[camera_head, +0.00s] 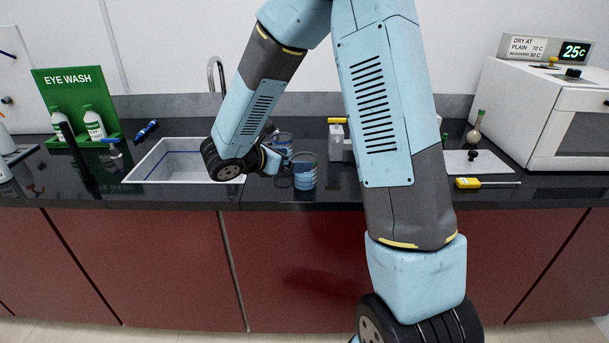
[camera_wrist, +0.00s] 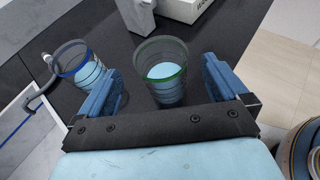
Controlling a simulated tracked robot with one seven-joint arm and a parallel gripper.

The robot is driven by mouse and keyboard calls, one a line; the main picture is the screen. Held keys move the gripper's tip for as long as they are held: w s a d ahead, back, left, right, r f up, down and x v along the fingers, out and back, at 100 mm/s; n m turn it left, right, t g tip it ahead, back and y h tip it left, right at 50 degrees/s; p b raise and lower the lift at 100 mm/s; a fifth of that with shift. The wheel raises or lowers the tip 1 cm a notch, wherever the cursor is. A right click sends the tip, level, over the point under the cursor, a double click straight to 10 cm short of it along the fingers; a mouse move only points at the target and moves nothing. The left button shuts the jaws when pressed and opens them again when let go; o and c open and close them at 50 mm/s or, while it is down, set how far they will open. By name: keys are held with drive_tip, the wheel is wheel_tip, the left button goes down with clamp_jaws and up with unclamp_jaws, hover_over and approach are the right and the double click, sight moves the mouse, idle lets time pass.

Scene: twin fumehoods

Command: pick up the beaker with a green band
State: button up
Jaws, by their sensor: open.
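The beaker with a green band (camera_wrist: 162,74) stands on the dark bench, with pale blue liquid in it. In the wrist view it lies between the two blue fingers of my gripper (camera_wrist: 163,88), with gaps on both sides. My gripper is open and holds nothing. In the head view a beaker (camera_head: 304,172) shows at the bench front, beside my gripper (camera_head: 283,162). A second beaker with a blue band (camera_wrist: 80,62) stands outside the left finger in the wrist view. It also shows behind in the head view (camera_head: 282,142).
A white sink (camera_head: 150,172) lies left of the beakers, with a tap (camera_head: 215,72) behind. A grey and white device (camera_head: 337,140) stands behind right. A white oven (camera_head: 530,110) and a yellow-handled tool (camera_head: 468,183) are at the right. The bench's front edge is close to the beaker.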

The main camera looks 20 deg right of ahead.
sight(313, 158)
drive_tip(key=shift+x, duration=2.05)
drive_tip(key=shift+r, duration=0.15)
drive_tip(key=shift+c, duration=0.3)
drive_tip(key=c, duration=1.5)
